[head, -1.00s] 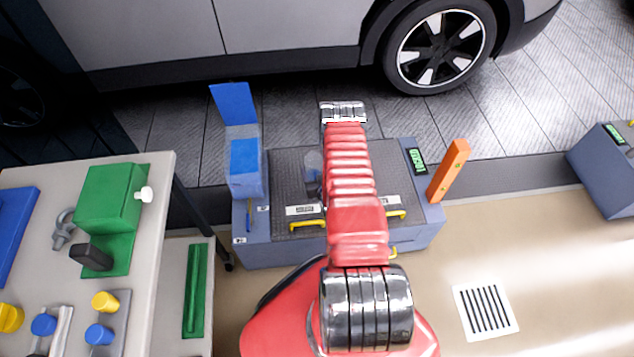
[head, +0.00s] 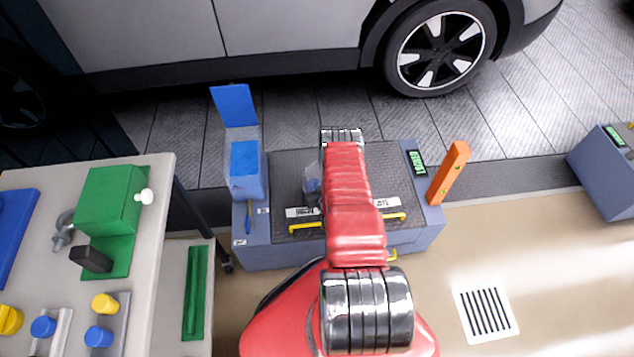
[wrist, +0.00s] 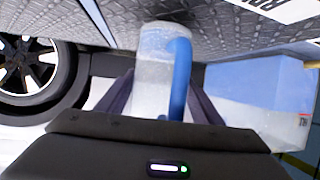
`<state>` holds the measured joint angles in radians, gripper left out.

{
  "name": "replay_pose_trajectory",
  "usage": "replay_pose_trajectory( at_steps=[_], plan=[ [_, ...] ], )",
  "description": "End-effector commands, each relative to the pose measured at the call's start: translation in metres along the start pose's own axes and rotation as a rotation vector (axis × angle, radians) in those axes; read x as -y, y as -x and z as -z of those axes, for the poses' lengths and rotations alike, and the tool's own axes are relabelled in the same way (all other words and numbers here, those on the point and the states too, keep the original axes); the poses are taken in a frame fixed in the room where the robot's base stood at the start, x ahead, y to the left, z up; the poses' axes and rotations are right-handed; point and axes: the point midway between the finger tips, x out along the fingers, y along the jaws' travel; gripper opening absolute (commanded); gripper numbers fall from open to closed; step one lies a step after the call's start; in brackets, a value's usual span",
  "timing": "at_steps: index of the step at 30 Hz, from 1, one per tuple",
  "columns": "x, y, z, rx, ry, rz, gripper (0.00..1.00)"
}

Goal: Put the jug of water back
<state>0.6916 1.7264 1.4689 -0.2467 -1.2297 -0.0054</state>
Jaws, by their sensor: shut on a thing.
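The jug (head: 312,180) is clear with a blue handle. I cannot tell whether the jug touches the mat.
A clear container with an open blue lid (head: 236,106) stands at the cart's left. An orange post (head: 449,172) and a small green display (head: 416,162) are at its right. A workbench (head: 150,215) with a green block is at left. The car stands behind.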

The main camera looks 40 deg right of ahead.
Motion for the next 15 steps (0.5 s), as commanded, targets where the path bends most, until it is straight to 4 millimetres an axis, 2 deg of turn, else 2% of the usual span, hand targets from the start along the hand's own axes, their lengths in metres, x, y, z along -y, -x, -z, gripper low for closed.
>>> replay_pose_trajectory(
  at_steps=[5,15],
  plan=[
    [-0.0004,-0.0061,-0.0133,-0.002,0.000,0.000,0.22],
    [-0.0006,-0.0070,-0.0147,-0.002,0.000,-0.001,0.22]
  ],
)
